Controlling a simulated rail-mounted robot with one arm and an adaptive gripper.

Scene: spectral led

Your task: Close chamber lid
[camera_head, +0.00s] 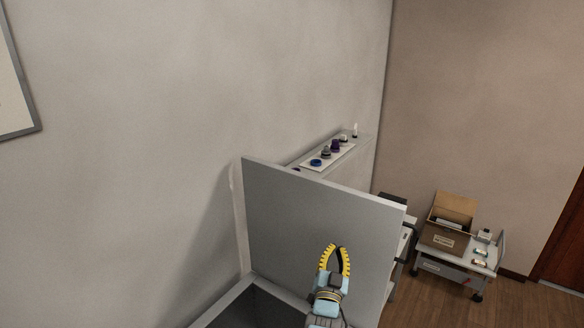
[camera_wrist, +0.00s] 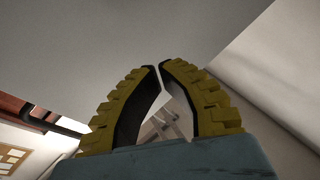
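The chamber lid (camera_head: 310,220) is a large flat grey panel standing raised, hinged at the open grey chamber (camera_head: 238,300) at the bottom of the head view. The chamber's inside is dark and only partly in frame. My gripper (camera_head: 336,248) is in front of the lid's inner face, near its lower right part. Its yellow-and-black fingers point up and their tips nearly meet. In the wrist view the fingertips (camera_wrist: 160,66) are close together with nothing held between them. I cannot tell whether they touch the lid.
A narrow ledge (camera_head: 362,146) with a white tray of small coloured knobs or caps runs along the wall behind the lid. A cart (camera_head: 462,262) with an open cardboard box (camera_head: 446,238) stands at the right. Wooden floor shows free at the lower right.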

